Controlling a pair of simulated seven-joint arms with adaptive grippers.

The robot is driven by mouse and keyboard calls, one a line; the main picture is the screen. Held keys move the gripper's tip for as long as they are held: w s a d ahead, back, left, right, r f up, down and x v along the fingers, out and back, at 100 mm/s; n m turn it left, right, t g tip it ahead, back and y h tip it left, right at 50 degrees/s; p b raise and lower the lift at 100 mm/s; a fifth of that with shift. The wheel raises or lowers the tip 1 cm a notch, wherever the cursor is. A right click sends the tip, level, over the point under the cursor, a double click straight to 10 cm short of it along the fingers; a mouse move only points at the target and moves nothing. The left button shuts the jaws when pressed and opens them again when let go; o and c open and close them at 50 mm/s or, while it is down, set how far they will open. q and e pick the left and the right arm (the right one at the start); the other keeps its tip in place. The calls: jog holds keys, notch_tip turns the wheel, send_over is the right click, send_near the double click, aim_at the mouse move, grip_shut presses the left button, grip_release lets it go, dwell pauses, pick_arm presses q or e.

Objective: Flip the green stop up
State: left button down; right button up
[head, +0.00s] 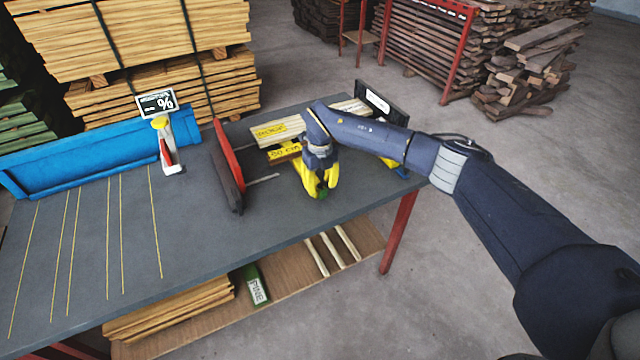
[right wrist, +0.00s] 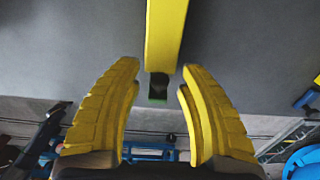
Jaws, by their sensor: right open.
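The green stop (head: 323,190) shows as a small green patch at the fingertips of my right gripper (head: 319,182), over the grey table. The gripper hides much of it. In the right wrist view a small dark green piece (right wrist: 158,88), which looks like the stop, is at the end of a yellow bar (right wrist: 165,35). My right gripper (right wrist: 158,75) is open there, its yellow fingers on either side of the piece with gaps on both sides. I cannot tell the stop's exact tilt. My left gripper is not in view.
A red and dark upright plate (head: 228,165) stands left of the gripper. A blue fence (head: 90,160) and a small red, white and yellow device (head: 168,150) are farther left. The table's front left is clear.

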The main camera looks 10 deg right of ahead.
grip_shut()
dwell(0.5)
jog(key=shift+w+a+f+g+h, duration=0.1)
jog(key=shift+w+f+g+h, duration=0.15)
jog(key=shift+g, duration=0.45)
jog(key=shift+w+a+f+g+h, duration=0.15)
jog(key=shift+w+g, duration=0.15)
jog(key=shift+g, duration=0.4)
jog(key=shift+w+d, duration=0.1)
grip_release()
jog(key=shift+r, duration=0.1)
jog(key=v, duration=1.2)
jog(key=shift+w, duration=0.25)
